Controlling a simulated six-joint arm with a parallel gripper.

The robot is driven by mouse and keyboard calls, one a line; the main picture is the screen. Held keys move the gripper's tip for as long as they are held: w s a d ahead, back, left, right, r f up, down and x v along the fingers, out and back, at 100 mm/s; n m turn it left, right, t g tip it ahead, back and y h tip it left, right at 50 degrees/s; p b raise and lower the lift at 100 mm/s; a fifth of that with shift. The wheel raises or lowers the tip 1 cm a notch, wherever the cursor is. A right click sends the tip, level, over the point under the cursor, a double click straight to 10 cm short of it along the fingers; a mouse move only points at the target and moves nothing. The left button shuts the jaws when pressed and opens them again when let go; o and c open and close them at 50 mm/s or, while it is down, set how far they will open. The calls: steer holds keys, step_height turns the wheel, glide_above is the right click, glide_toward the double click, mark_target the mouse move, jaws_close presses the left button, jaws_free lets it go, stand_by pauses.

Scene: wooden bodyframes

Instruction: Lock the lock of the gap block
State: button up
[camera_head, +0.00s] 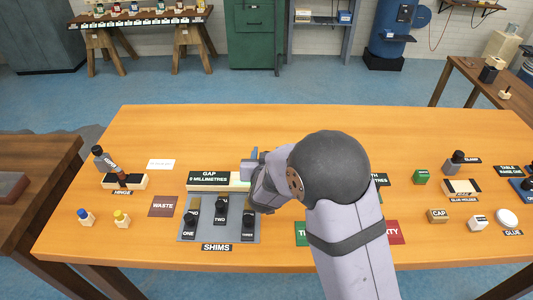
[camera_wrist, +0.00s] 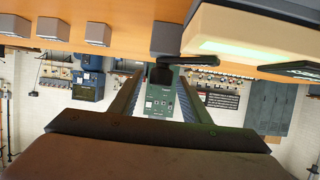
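The gap block is a long pale block with a black sign reading "GAP 0 MILLIMETRES" (camera_head: 209,178), behind the shims at the table's middle. In the wrist view its pale body (camera_wrist: 250,45) fills the upper right. A dark lever (camera_wrist: 195,66), which looks like its lock, sticks out from beside the block. The lever's black end lies between the tips of my gripper (camera_wrist: 159,80), with the fingers apart on either side. In the head view my gripper (camera_head: 252,170) is at the block's right end, where my arm hides the lock.
The grey shims tray (camera_head: 218,237) with several black-knobbed shims is just in front of the block. A brown waste mat (camera_head: 163,206) lies to its left. A hinge piece (camera_head: 124,182) stands farther left. Glue, cap and clamp items are at the right. The table's back strip is clear.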

steer(key=shift+s, duration=0.1)
steer(key=v, duration=0.7)
steer(key=shift+b, duration=0.3)
steer(key=shift+s+r, duration=0.1)
stand_by(0.3)
steer(key=s+d+g+p, duration=0.2)
steer(key=s, duration=0.2)
steer(key=s+d+g+y+p, duration=0.1)
steer(key=s+d+g, duration=0.1)
steer(key=s+g, duration=0.1)
steer(key=s+d+f+g+p, duration=0.1)
steer(key=s+d+g+p, duration=0.1)
steer(key=s, duration=0.3)
steer(key=shift+d+n+g+y+p, duration=0.35)
steer(key=shift+d+n+g+y, duration=0.05)
steer(key=shift+d+g, duration=0.1)
steer(key=s+d+g+p, duration=0.1)
steer(key=s+d+g, duration=0.1)
steer(key=s+d, duration=0.2)
steer(key=s+d+r+g+h+p, duration=0.1)
steer(key=s+d+g, duration=0.2)
steer(key=s, duration=0.7)
steer(key=shift+s+d+r+m+g+h+p, duration=0.15)
steer(key=shift+d+r+m+g+h+p, duration=0.15)
steer(key=shift+d, duration=0.55)
